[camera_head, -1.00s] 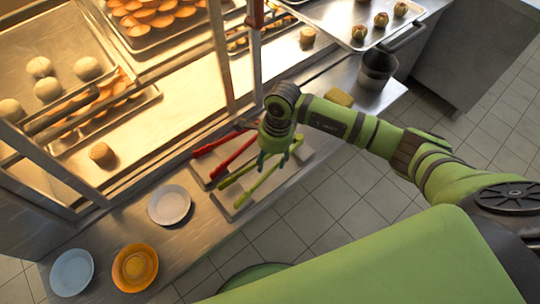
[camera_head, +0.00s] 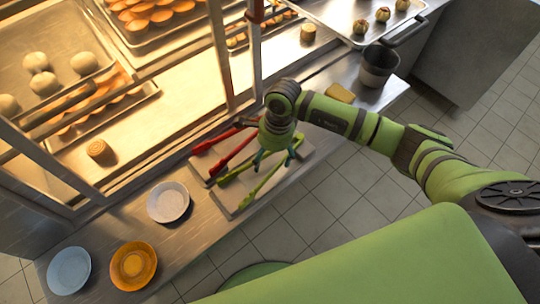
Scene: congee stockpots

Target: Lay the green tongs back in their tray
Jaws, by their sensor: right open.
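The green tongs (camera_head: 262,187) lie open in a V on the light tray (camera_head: 229,207), with their arms spread toward the lower left. Red tongs (camera_head: 231,157) lie beside them on the left side of the tray. My right gripper (camera_head: 274,163) is open just above the green tongs, pointing down. Its fingers are apart over the tray, and I cannot tell whether they touch the tongs. The gripper and wrist hide the upper part of the tray. My left gripper is not in view.
A white plate (camera_head: 168,202), an orange plate (camera_head: 134,266) and a blue plate (camera_head: 69,270) stand on the steel counter at the lower left. A lit glass case with pastries is behind the tray. A metal pot (camera_head: 378,66) and a yellow sponge-like block (camera_head: 339,92) are at the upper right.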

